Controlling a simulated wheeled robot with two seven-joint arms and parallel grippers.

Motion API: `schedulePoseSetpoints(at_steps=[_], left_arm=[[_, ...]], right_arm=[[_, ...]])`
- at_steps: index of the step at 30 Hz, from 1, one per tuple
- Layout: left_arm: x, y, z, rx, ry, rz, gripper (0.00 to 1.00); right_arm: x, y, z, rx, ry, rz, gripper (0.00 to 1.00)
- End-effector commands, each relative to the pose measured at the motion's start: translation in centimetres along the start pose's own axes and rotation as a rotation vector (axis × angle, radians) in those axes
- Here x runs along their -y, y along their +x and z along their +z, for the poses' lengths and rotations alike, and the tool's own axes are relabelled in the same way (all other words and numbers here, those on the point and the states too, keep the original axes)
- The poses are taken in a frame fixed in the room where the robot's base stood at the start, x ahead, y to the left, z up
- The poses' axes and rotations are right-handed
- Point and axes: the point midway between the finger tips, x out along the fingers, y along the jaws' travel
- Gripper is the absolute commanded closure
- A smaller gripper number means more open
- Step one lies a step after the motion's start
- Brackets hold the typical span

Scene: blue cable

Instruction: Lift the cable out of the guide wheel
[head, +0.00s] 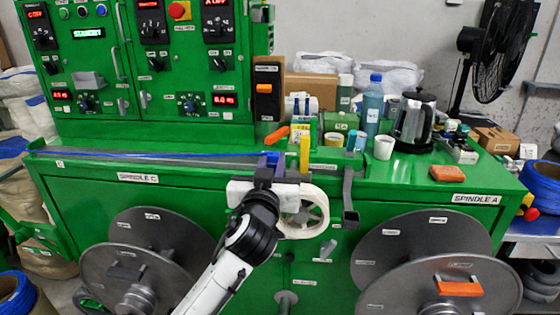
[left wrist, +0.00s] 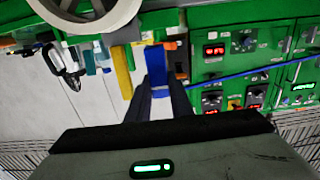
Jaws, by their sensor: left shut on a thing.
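The blue cable (head: 150,154) runs almost level from the left along the top of the green machine to my left gripper (head: 270,165). In the left wrist view the blue cable (left wrist: 235,73) comes in from the right to my left gripper (left wrist: 168,82). The fingers are shut on a blue piece at the cable's end. The white guide wheel (head: 322,212) stands just right of and below the gripper, partly hidden by my arm. It also shows in the left wrist view (left wrist: 128,12), cut off at the top. I see no cable on its visible rim. My right gripper is not in view.
Behind the gripper stand a yellow block (head: 304,153), a blue bottle (head: 372,105), a kettle (head: 414,120) and a white cup (head: 384,147). A grey bracket (head: 348,195) is right of the wheel. Large grey spools (head: 420,240) are below.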

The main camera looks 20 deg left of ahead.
Motion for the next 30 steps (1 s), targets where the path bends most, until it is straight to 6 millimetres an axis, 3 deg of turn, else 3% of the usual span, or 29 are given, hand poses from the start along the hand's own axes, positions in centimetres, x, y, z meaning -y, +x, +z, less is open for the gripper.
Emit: schedulePoseSetpoints(at_steps=[16,30], left_arm=[[0.4,-0.1,0.1,0.000,0.000,0.000,1.00],[1.5,-2.1,0.4,0.001,0.000,0.000,1.00]], right_arm=[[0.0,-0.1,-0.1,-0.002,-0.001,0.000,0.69],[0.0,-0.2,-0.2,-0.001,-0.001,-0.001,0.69]])
